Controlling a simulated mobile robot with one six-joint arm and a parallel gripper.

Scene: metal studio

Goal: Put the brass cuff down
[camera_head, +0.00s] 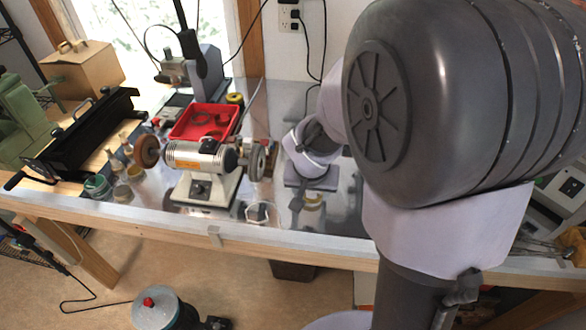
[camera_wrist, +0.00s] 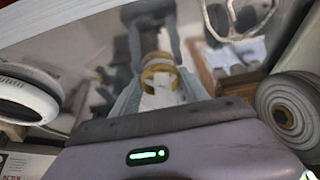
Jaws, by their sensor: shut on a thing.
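The brass cuff (camera_head: 313,199) is a small yellow-gold band just below my gripper (camera_head: 312,188), low over the shiny metal bench top (camera_head: 345,222). In the wrist view the cuff (camera_wrist: 158,68) sits between the two grey fingers of my gripper (camera_wrist: 160,82), which are shut on it. A pale, blurred patch shows inside the band. I cannot tell whether the cuff touches the bench or hangs slightly above it.
A bench grinder with buffing wheels (camera_head: 198,157) stands left of my gripper. A clear faceted ring (camera_head: 262,213) lies near the front edge. A red tray (camera_head: 205,122) sits behind the grinder. Small jars (camera_head: 122,193) stand at left.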

